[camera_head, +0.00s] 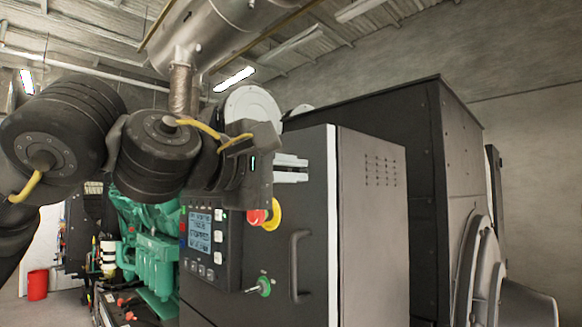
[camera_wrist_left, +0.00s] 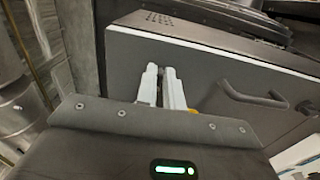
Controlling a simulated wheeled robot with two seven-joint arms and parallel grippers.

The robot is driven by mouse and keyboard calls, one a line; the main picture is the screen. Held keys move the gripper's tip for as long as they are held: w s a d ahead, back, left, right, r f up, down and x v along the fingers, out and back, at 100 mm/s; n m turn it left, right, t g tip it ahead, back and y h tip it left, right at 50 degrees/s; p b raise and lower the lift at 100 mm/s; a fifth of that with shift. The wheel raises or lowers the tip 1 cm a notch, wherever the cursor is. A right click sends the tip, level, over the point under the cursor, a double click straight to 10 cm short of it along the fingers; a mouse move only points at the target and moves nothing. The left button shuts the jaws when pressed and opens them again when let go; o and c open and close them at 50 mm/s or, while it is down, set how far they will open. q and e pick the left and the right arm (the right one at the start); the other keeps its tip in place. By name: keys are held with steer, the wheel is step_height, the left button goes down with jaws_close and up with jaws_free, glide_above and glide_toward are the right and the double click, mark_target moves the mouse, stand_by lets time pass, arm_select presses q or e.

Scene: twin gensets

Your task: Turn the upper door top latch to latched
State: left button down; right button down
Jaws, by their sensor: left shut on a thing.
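The grey cabinet door (camera_head: 316,210) has a dark pull handle (camera_head: 295,265), which also shows in the left wrist view (camera_wrist_left: 252,98). My left gripper (camera_head: 303,168) is at the upper part of this door, near its right edge. In the left wrist view its two pale fingers (camera_wrist_left: 163,80) point at the door face and stand close together, with a narrow gap. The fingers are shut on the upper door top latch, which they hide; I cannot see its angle. My right gripper is not in view.
A green engine (camera_head: 150,250) stands left. An exhaust pipe (camera_head: 180,85) hangs above. A larger dark housing (camera_head: 390,120) stands behind.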

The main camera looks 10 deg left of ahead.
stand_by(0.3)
arm_select(q)
steer(key=c, duration=1.5)
jaws_free()
steer(key=shift+w, duration=0.1)
steer(key=b+v, duration=0.5)
steer(key=v, duration=0.6)
steer(key=shift+w, duration=0.1)
steer(key=shift+f, duration=0.1)
